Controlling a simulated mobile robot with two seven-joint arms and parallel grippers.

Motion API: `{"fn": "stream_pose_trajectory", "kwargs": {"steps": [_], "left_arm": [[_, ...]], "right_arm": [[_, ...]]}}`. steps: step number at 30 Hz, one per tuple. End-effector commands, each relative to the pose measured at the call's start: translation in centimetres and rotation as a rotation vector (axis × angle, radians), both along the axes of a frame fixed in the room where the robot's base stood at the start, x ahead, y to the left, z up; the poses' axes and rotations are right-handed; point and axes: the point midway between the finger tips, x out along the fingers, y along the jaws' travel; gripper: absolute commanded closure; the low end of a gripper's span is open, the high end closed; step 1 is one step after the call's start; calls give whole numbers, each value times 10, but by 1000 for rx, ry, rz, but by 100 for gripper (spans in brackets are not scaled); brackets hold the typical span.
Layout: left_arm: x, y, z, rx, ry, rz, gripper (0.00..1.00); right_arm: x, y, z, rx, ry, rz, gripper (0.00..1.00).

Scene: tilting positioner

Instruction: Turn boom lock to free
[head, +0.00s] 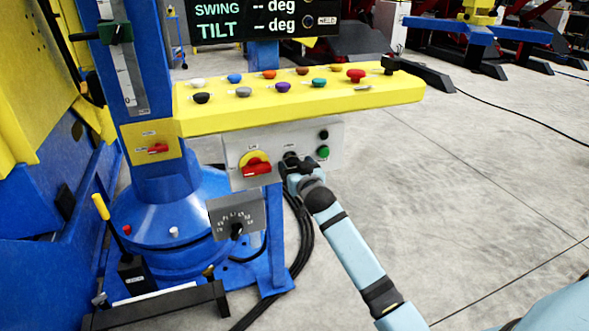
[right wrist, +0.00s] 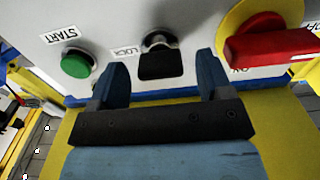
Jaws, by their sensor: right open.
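A black switch knob (right wrist: 160,62) sits on the grey panel (head: 240,150), with an upside-down label reading LOCK beside it in the right wrist view. My right gripper (head: 292,164) is at the panel front and hides most of this knob in the head view. In the right wrist view its two fingers (right wrist: 162,72) are open, one on each side of the knob, with visible gaps and nothing held. A small red lever (head: 158,149) sits on a yellow plate on the blue column; its label is too small to read. My left gripper is out of view.
A red rotary handle on a yellow disc (head: 256,165) and a green START button (right wrist: 76,62) flank the knob. The yellow console (head: 390,92) with several coloured knobs overhangs the panel. A grey dial plate (head: 237,215) and black cables lie below.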

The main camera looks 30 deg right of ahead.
Motion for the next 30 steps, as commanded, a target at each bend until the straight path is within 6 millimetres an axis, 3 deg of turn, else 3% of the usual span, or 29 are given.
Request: {"fn": "stream_pose_trajectory", "kwargs": {"steps": [12, 19, 30], "left_arm": [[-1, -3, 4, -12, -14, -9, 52], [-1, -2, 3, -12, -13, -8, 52], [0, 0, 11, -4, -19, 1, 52]], "right_arm": [[9, -2, 0, -1, 1, 0, 28], [9, -2, 0, 0, 1, 0, 77], [9, -2, 2, -49, 15, 0, 77]]}}
